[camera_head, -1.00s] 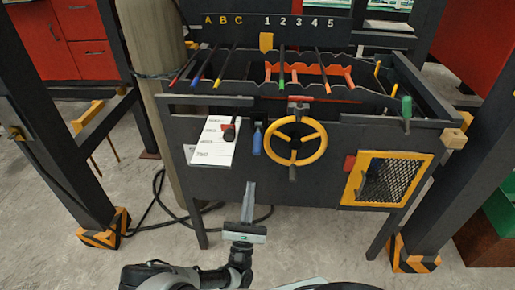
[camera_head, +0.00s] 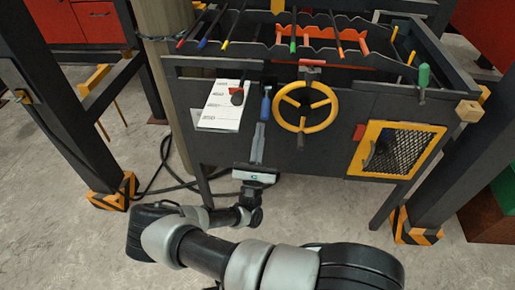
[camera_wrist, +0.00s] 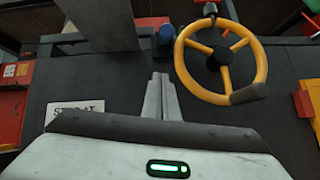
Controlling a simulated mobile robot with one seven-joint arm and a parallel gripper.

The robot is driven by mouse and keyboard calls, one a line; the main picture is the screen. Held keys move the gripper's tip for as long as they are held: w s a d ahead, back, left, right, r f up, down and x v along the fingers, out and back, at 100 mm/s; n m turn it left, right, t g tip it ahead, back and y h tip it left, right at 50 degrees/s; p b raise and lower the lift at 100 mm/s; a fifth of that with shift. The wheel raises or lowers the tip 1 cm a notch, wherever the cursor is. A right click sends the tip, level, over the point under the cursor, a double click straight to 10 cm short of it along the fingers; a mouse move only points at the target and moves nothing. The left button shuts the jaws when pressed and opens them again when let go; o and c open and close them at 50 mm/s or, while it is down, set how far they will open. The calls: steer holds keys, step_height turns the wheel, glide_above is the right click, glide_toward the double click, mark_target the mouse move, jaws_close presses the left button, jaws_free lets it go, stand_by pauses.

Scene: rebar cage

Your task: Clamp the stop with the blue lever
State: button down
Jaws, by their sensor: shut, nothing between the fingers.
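The blue lever (camera_head: 266,105) hangs upright on the dark front panel, between a white sheet and the yellow wheel. In the wrist view the blue lever (camera_wrist: 167,34) shows just beyond my fingertips, beside the wheel's left rim. My gripper (camera_head: 261,125) is shut and empty, its fingers pointing up at the lever from just below. In the wrist view my gripper (camera_wrist: 161,78) has its two fingers together. I cannot tell whether the tips touch the lever. I cannot tell for certain which part is the stop.
The yellow handwheel (camera_head: 305,128) stands out from the panel close to the right of my fingers. A red-and-black handle (camera_head: 237,95) overlaps the white sheet (camera_head: 221,112) at the left. A yellow-framed mesh door (camera_head: 395,150) is at the right. Striped posts flank the bench.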

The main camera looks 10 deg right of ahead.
mark_target(266, 104)
steer(key=shift+s+d+r, duration=0.1)
steer(key=shift+d+r, duration=0.15)
steer(key=shift+r, duration=1.05)
steer(key=shift+d+r, duration=0.2)
steer(key=shift+r, duration=1.1)
steer(key=shift+r, duration=0.1)
